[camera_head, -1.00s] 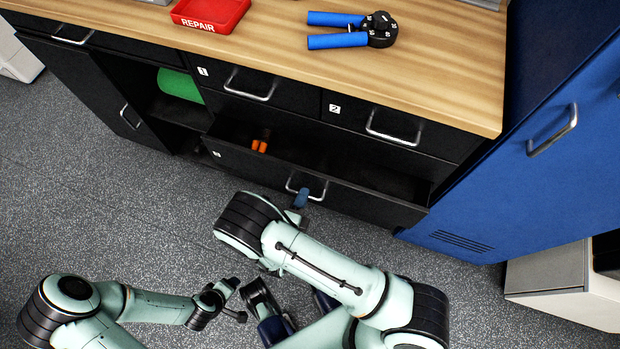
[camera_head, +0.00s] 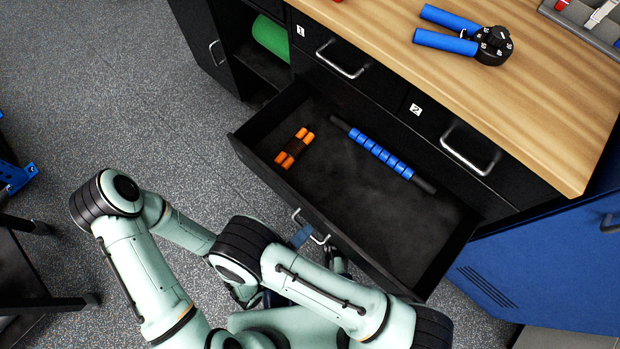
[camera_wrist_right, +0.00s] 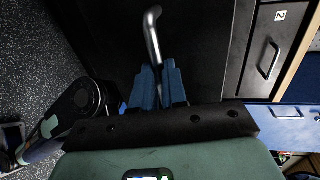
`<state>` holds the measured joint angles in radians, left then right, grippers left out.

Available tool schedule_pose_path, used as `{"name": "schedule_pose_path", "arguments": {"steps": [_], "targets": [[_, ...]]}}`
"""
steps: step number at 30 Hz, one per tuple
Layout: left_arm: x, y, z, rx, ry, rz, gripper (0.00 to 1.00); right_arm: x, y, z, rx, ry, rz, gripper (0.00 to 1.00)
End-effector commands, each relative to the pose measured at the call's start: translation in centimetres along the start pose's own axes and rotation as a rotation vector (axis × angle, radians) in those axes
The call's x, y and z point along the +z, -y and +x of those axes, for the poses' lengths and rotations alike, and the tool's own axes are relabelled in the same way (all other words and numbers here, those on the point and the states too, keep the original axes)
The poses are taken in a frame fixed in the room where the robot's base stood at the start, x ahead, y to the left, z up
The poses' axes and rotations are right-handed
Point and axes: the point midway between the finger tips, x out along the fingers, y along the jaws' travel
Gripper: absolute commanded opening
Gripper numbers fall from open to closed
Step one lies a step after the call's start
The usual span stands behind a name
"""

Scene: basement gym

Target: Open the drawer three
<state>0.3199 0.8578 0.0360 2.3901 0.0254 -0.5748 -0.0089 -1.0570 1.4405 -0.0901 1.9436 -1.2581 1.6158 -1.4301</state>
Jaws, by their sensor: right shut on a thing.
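Drawer three (camera_head: 370,220), the wide black lower drawer, stands pulled well out in the head view, with its inside exposed. Its metal bar handle (camera_head: 321,240) is on the front panel; it also shows in the right wrist view (camera_wrist_right: 152,32). My right gripper (camera_head: 302,235) has its blue fingers shut on this handle; they close around its near end in the right wrist view (camera_wrist_right: 158,82). The drawer's number label cannot be seen. My left arm comes in from the left, but its gripper is hidden behind my right arm.
Inside the drawer lie a blue-ringed roller stick (camera_head: 380,153) and orange-and-black pieces (camera_head: 295,148). Drawers labelled 1 (camera_head: 335,70) and 2 (camera_head: 460,150) above are shut. Blue-handled pliers-like grips (camera_head: 465,35) lie on the wooden top (camera_head: 520,90).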

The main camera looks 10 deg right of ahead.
Motion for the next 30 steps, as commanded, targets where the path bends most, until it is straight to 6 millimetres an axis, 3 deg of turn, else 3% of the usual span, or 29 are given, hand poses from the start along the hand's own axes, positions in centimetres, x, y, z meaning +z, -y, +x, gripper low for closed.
{"name": "schedule_pose_path", "arguments": {"steps": [12,13,15,25,30], "targets": [[-0.1,0.0,0.0,0.0,-0.003,0.0,0.61,0.0,0.0,-0.3,-0.002,-0.002,0.0,0.0],[-0.1,0.0,0.0,0.0,-0.003,0.0,0.61,0.0,0.0,-0.3,-0.002,-0.001,0.0,0.19],[-0.1,0.0,0.0,0.0,-0.003,0.0,0.61,0.0,0.0,-0.3,-0.002,-0.001,0.0,0.37],[0.0,0.0,-0.1,0.0,-0.001,0.0,0.61,0.0,0.2,-0.3,0.0,0.0,0.001,0.37],[0.8,-0.3,-0.9,0.002,0.024,0.002,0.61,0.1,2.3,-0.8,0.0,0.0,0.004,0.37]]}}
